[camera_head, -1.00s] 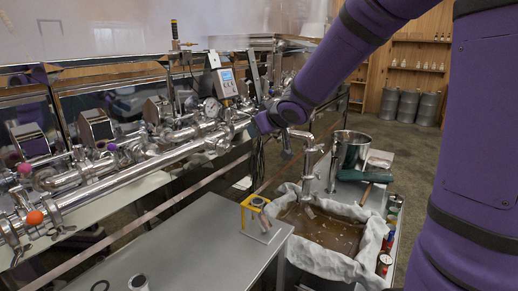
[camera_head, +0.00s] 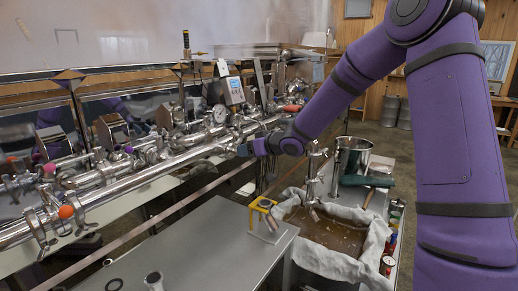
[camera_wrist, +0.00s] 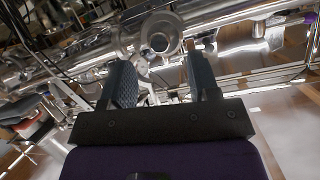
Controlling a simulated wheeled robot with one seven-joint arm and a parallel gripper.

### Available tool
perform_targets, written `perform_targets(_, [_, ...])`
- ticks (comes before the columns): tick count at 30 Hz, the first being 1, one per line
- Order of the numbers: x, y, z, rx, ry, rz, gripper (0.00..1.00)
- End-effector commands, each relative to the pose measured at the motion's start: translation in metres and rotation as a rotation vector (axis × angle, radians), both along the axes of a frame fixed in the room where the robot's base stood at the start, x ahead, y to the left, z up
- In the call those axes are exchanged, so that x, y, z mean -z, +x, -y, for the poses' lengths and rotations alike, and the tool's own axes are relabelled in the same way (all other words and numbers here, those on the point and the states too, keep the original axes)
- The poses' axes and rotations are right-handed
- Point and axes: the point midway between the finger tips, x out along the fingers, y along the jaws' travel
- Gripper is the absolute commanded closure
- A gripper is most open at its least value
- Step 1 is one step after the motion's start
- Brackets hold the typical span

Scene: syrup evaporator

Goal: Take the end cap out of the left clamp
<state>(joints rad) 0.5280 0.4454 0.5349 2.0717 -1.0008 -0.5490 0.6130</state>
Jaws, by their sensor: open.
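My gripper (camera_head: 246,149) is beside the steel pipework in the head view, its jaws small there. In the wrist view its two dark fingers (camera_wrist: 160,84) are spread apart with nothing held between them. Just beyond the fingertips is a round steel pipe fitting (camera_wrist: 160,38) with a dark purplish centre; I cannot tell whether this is the end cap. A thin steel piece shows between the fingers. Clamps sit along the pipes in the head view, including one at the left (camera_head: 38,228) near an orange ball (camera_head: 66,212). Which one is the left clamp is unclear.
A grey table (camera_head: 190,245) in front holds a yellow stand (camera_head: 262,205) and small dark rings. A cloth-lined tub (camera_head: 335,235) of brown liquid and a steel pot (camera_head: 353,155) stand to the right. Pipes and gauges crowd the space around my gripper.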

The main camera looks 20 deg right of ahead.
Motion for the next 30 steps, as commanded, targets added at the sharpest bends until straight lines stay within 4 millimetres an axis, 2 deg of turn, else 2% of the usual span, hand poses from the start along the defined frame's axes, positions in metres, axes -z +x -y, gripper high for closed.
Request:
perform_targets(3, [0.007, 0.015, -0.011, -0.002, 0.002, -0.001, 0.44])
perform_targets(9, [0.015, 0.031, -0.021, 0.000, 0.000, 0.000, 0.44])
perform_targets(22, [0.018, 0.037, -0.024, 0.001, 0.000, 0.000, 0.44])
perform_targets(23, [0.018, 0.037, -0.024, 0.001, 0.000, 0.000, 0.49])
perform_targets(29, [0.018, 0.037, -0.024, 0.001, 0.000, 0.000, 0.95])
perform_targets(30, [0.018, 0.037, -0.024, 0.001, 0.000, 0.000, 0.99])
